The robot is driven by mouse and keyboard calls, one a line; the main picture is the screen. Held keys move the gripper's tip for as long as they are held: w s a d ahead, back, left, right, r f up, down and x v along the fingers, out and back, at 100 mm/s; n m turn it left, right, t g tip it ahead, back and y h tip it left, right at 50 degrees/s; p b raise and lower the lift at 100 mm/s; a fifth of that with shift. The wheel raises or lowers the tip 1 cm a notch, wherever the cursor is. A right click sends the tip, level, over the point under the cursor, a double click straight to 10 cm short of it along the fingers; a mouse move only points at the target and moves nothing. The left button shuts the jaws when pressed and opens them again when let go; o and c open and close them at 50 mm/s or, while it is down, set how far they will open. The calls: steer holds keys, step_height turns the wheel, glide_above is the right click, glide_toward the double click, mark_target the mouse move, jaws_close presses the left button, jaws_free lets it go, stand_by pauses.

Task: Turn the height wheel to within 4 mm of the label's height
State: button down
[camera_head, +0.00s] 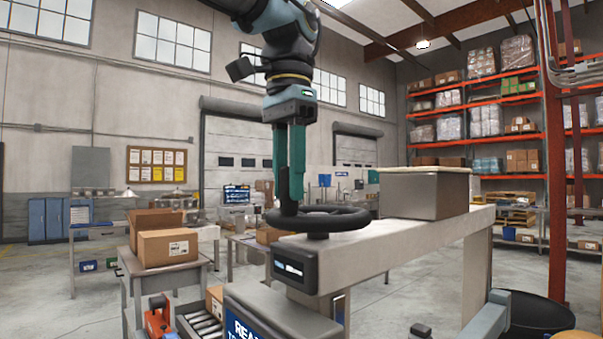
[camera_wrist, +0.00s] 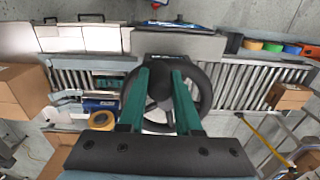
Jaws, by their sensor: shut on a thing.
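The black height wheel (camera_head: 345,219) lies flat on top of a pale beam, left of a grey box-shaped housing. It also shows in the wrist view (camera_wrist: 207,92), where its rim circles the fingertips. My gripper (camera_head: 289,203) points straight down with its two green fingers on a dark knob at the wheel's left side. In the wrist view my gripper (camera_wrist: 160,80) is shut on this dark round knob, which hides part of the wheel. A small lit display (camera_head: 294,269) sits on the beam's end below the wheel; its figures are too small to read.
A blue sign (camera_head: 250,325) is cut off at the bottom edge. Rollers (camera_head: 205,325) and cartons (camera_head: 168,247) stand at lower left. The grey housing (camera_head: 425,193) stands right of the wheel. In the wrist view, coloured tape rolls (camera_wrist: 272,47) lie at upper right.

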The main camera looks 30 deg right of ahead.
mark_target(274, 211)
steer(key=w+m, duration=0.1)
steer(key=w+m+p, duration=0.1)
steer(key=m, duration=0.1)
steer(key=shift+a+r, duration=0.1)
steer(key=shift+a, duration=0.3)
steer(key=shift+w+m+p, duration=0.3)
steer(key=shift+w+m, duration=0.55)
steer(key=shift+m, duration=0.65)
steer(key=c, duration=0.6)
jaws_free()
step_height(274, 211, up, 11)
steer(key=shift+b, duration=0.3)
steer(key=shift+f, duration=0.2)
